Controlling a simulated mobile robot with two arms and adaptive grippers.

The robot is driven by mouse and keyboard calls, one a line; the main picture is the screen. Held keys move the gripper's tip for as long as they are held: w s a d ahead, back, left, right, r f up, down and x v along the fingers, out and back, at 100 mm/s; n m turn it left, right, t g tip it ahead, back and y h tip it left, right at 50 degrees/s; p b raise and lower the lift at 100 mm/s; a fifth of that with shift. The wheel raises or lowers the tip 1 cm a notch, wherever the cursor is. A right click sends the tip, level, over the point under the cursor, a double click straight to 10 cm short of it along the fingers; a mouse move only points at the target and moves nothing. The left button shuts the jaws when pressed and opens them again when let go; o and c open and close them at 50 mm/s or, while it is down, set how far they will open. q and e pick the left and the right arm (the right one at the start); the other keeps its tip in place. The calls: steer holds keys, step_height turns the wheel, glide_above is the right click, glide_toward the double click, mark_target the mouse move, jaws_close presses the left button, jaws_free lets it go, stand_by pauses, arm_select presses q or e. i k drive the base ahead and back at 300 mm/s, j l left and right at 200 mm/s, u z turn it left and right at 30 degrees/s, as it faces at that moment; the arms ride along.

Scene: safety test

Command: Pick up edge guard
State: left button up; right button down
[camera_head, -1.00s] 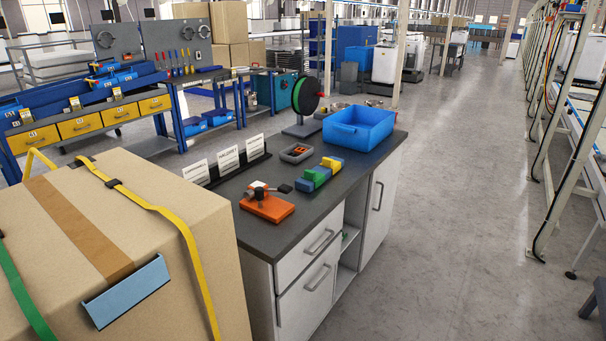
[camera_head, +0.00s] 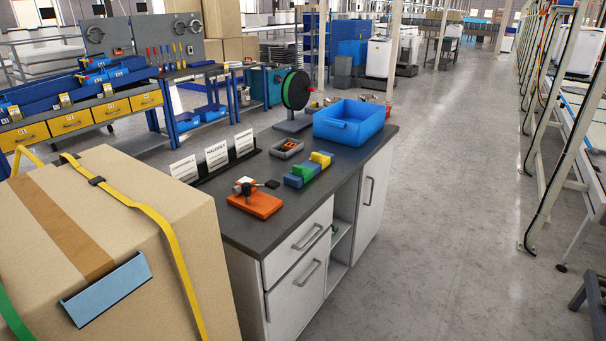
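A light blue angled strip, which looks like the edge guard (camera_head: 106,288), sits on the near top edge of a large cardboard box (camera_head: 178,262) at the lower left. Brown tape runs along the box top down to the guard. A yellow strap (camera_head: 165,232) crosses the box to the right of the guard, apart from it. A green strap (camera_head: 12,318) shows at the far left. Neither of my grippers is in view.
A dark-topped workbench (camera_head: 232,226) stands right of the box, with an orange clamp fixture (camera_head: 256,204), colored blocks (camera_head: 308,170), label cards (camera_head: 216,155), a reel (camera_head: 295,90) and a blue bin (camera_head: 349,122). The floor (camera_head: 440,240) to the right is clear.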

mark_target(308, 173)
steer(key=u, duration=1.45)
steer(key=z, duration=1.4)
steer(key=i+l, duration=0.85)
steer(key=u, duration=0.05)
